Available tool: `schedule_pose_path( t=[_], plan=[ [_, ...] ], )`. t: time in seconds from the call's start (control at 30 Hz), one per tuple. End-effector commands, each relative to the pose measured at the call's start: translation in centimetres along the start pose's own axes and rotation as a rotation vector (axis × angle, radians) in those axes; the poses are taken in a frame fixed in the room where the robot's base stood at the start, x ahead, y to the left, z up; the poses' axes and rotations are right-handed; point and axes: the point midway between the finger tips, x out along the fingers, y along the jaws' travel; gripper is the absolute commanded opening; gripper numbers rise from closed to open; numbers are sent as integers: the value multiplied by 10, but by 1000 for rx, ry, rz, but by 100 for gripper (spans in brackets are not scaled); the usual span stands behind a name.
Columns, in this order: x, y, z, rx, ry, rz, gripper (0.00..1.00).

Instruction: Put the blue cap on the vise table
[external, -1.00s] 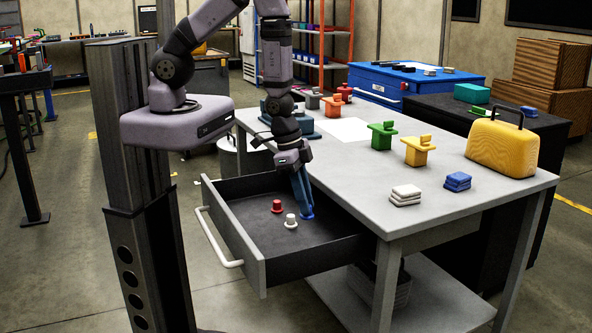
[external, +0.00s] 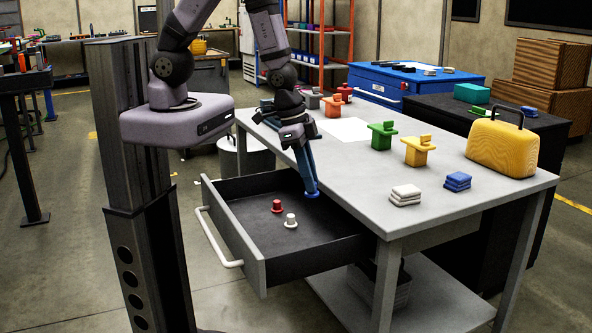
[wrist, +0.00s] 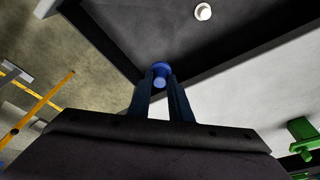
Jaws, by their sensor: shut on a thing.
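My gripper (external: 311,188) is shut on the blue cap (external: 313,195), just above the inner right end of the open drawer, by the table edge. In the wrist view the blue cap (wrist: 161,70) sits between the two fingertips (wrist: 160,88), with its wide rim facing away from my gripper. The grey worktable (external: 450,205) carries the drawer (external: 250,225). A blue-grey device, partly behind my arm, stands at the worktable's far left corner. I cannot tell for sure which table is the vise table.
A red cap (external: 277,206) and a white cap (external: 290,221) stand in the drawer. Green (external: 382,136) and orange (external: 418,151) blocks, white (external: 405,195) and blue (external: 458,181) stacks and a yellow case (external: 502,149) stand on the worktable. A blue chest (external: 415,80) is behind.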

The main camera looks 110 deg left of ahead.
Motion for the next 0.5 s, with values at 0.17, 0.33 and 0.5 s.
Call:
schedule_pose_path(
  t=[0.17, 0.33, 0.5],
  plan=[
    [-23, 10, -23, -26, 8, 3, 0],
    [-33, -9, -42, -120, 5, -5, 0],
    [-29, -46, -52, -216, 1, -28, 0]
  ],
)
